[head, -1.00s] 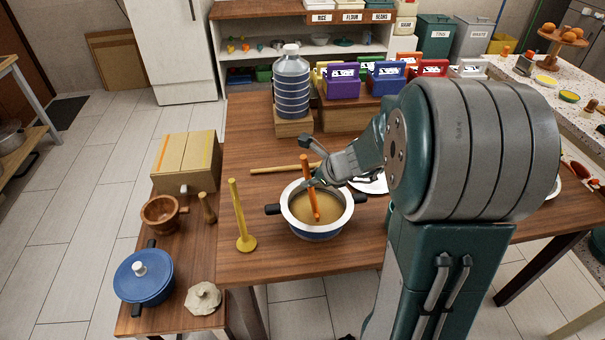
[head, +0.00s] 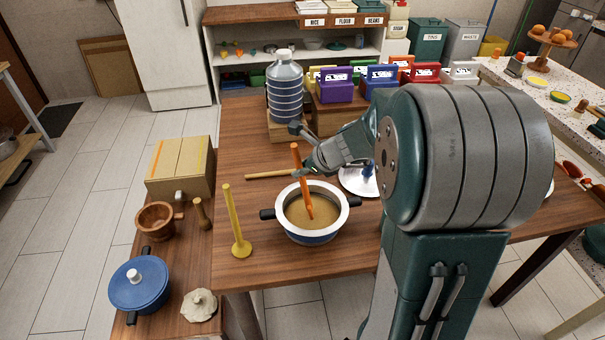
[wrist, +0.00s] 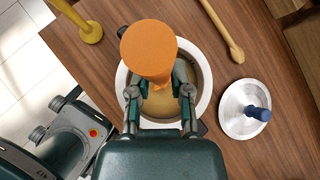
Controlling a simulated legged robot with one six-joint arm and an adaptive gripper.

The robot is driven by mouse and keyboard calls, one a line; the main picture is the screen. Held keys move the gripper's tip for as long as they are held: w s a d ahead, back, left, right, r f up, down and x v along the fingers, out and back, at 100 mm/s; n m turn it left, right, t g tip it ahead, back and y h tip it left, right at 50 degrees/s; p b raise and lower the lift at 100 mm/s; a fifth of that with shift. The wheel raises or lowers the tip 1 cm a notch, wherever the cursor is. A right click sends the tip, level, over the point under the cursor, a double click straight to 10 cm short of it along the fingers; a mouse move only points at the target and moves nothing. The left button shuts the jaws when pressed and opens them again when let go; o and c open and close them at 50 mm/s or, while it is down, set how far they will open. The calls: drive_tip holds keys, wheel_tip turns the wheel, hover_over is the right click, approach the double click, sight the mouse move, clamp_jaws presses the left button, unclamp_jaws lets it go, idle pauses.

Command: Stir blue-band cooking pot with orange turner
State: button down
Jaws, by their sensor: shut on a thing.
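The blue-band cooking pot (head: 314,237) stands on the wooden table, white-rimmed with dark side handles and filled with brownish liquid. The orange turner (head: 301,176) is upright and slightly tilted, its lower end in the liquid. My gripper (head: 304,172) is shut on the turner above the pot's far side. In the wrist view the turner's orange end (wrist: 149,50) stands between my fingers (wrist: 160,92), over the pot (wrist: 204,102). The turner's submerged end is hidden in the liquid.
A lid with a blue knob (head: 352,182) lies right of the pot, partly behind my arm. A wooden spoon (head: 270,175) lies behind the pot. A yellow utensil (head: 234,222) stands at left. A ribbed bottle (head: 285,88) and coloured boxes stand at the back. A blue lidded pot (head: 139,284) is on the lower bench.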

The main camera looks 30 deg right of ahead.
sight(297, 152)
drive_tip(key=shift+s+a+r, duration=0.1)
drive_tip(key=shift+a+r, duration=0.1)
drive_tip(key=shift+r, duration=0.7)
drive_tip(key=shift+w+a+r, duration=0.1)
drive_tip(key=shift+a+r, duration=0.05)
drive_tip(key=shift+r, duration=0.8)
drive_tip(key=shift+s+a+r, duration=0.1)
drive_tip(key=shift+a+r, duration=0.1)
drive_tip(key=shift+r, duration=0.7)
drive_tip(key=shift+r, duration=2.5)
